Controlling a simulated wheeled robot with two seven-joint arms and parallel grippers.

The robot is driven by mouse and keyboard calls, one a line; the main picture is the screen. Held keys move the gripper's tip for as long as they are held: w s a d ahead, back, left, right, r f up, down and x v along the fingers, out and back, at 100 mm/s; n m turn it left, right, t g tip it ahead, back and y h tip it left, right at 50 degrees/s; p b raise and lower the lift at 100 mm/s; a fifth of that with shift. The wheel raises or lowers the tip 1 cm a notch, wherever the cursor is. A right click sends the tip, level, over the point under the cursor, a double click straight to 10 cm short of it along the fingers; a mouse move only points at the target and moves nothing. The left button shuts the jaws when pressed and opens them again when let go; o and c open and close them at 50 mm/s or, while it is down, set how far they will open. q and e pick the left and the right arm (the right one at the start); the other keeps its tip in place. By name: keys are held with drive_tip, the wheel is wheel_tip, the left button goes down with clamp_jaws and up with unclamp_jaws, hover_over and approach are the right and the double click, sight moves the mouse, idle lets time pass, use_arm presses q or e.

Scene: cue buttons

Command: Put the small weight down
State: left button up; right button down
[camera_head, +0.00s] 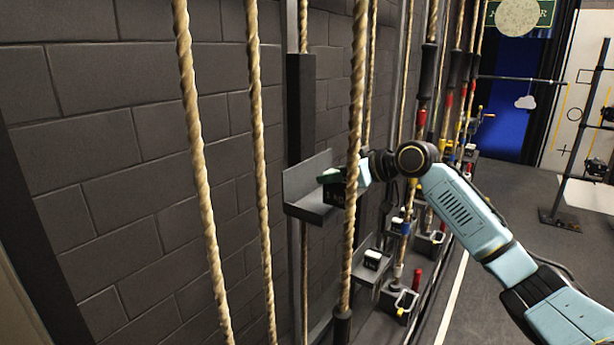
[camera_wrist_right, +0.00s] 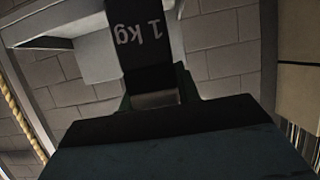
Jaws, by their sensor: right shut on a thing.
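The small weight (camera_head: 333,196) is a dark block at the wall, partly behind a rope in the head view. In the right wrist view the weight (camera_wrist_right: 150,62) shows an upside-down "1 kg" mark. My right gripper (camera_head: 336,178) is shut on it. The weight is at a grey metal carrier (camera_head: 307,207) with a back plate and a flat ledge. I cannot tell whether it touches the ledge. The carrier (camera_wrist_right: 95,58) also shows in the right wrist view. My left gripper is not in view.
A thick rope (camera_head: 357,110) hangs in front of the weight, and more ropes (camera_head: 258,150) hang to its left along the block wall. A lower carrier (camera_head: 368,278) holds another small block (camera_head: 373,260).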

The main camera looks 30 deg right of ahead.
drive_tip(key=p, duration=0.2)
hover_over(295, 183)
drive_tip(key=s+d, duration=0.1)
drive_tip(key=s, duration=0.2)
drive_tip(key=shift+s+d+r, duration=0.15)
drive_tip(key=shift+s+r, duration=0.05)
drive_tip(key=shift+r, duration=0.05)
drive_tip(key=shift+w+f, duration=0.1)
drive_tip(key=shift+f, duration=1.7)
drive_tip(key=c, duration=1.4)
unclamp_jaws()
drive_tip(key=shift+f, duration=0.25)
drive_tip(key=o, duration=0.4)
drive_tip(key=shift+r, duration=0.1)
